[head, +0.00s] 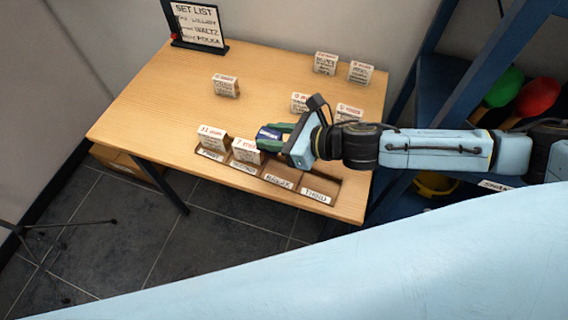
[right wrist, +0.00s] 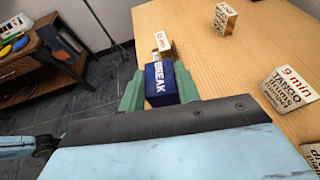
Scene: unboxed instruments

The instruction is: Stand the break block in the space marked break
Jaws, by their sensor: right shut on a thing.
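The break block is dark blue with white BREAK lettering; it shows in the right wrist view (right wrist: 160,88) and in the head view (head: 267,134). My right gripper (head: 272,138) is shut on it, with a green finger on either side (right wrist: 158,92). The block is above the table, just behind the label rack. The space marked break (head: 279,181) is an empty slot in the brown rack at the table's front edge, nearer the camera and slightly right of the block. My left gripper is not in view.
White blocks stand in the rack's two left spaces, 11 min (head: 213,138) and 7 min (head: 246,151). The third space (head: 320,190) is empty. Several other white blocks stand on the wooden table (head: 165,95), one (head: 348,112) near my right arm. A set list board (head: 197,25) stands at the back left.

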